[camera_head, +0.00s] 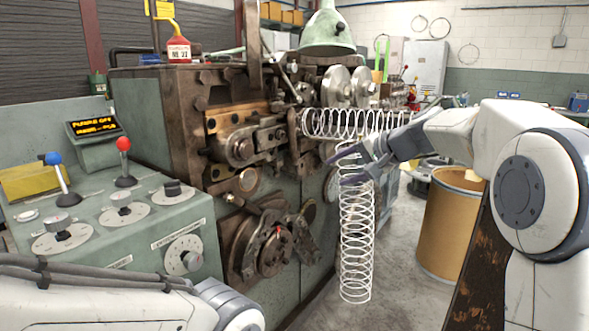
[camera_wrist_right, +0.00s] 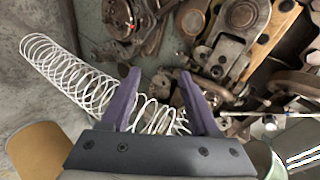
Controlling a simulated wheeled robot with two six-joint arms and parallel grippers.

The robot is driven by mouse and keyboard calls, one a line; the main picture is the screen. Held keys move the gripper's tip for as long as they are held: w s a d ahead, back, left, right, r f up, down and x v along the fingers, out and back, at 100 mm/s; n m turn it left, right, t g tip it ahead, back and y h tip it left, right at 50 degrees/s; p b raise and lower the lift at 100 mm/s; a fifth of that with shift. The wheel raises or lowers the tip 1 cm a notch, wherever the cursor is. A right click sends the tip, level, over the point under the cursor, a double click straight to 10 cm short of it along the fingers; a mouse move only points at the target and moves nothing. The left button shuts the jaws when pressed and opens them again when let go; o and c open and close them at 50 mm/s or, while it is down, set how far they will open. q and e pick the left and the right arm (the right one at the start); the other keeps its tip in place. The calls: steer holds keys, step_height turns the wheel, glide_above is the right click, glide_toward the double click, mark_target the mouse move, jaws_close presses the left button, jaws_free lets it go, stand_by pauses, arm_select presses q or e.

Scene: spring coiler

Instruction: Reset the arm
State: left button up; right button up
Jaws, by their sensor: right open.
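My right gripper (camera_head: 343,166) reaches in from the right in the head view, at the bend of a white wire spring. It is open, and its two purple fingers also show in the right wrist view (camera_wrist_right: 161,82). The spring (camera_head: 357,245) runs level along the spring coiler's front and hangs down in loose coils below the fingers. In the right wrist view the spring (camera_wrist_right: 65,70) passes behind and between the fingers; I cannot tell whether they touch it. My left arm shows at the lower left of the head view, but its gripper is out of frame.
The spring coiler (camera_head: 190,110) fills the middle. At left, a green control console (camera_head: 150,235) carries a blue-knobbed lever (camera_head: 60,178), a red-knobbed lever (camera_head: 124,162) and several dials. A brown drum (camera_head: 440,225) stands on the floor beside my right arm.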

steer(key=s+d+f+n+g+h, duration=0.3)
steer(key=s+d+f+h, duration=0.1)
steer(key=s+f, duration=0.9)
steer(key=s+d+f+n+g+h, duration=0.3)
steer(key=s+f, duration=1.1)
steer(key=s+a+r+n+g+p, duration=0.1)
steer(key=s+a+r+n, duration=0.25)
steer(key=s+a, duration=0.4)
steer(key=s+a+r+n+g, duration=0.1)
steer(key=s+a+r+n, duration=0.2)
steer(key=s+a+n, duration=0.4)
step_height(320, 180, up, 18)
steer(key=d+m+p, duration=0.1)
steer(key=m+p, duration=0.1)
steer(key=p, duration=1.6)
steer(key=shift+s+r+y, duration=0.15)
steer(key=shift+r+y, duration=0.1)
steer(key=shift+y, duration=0.05)
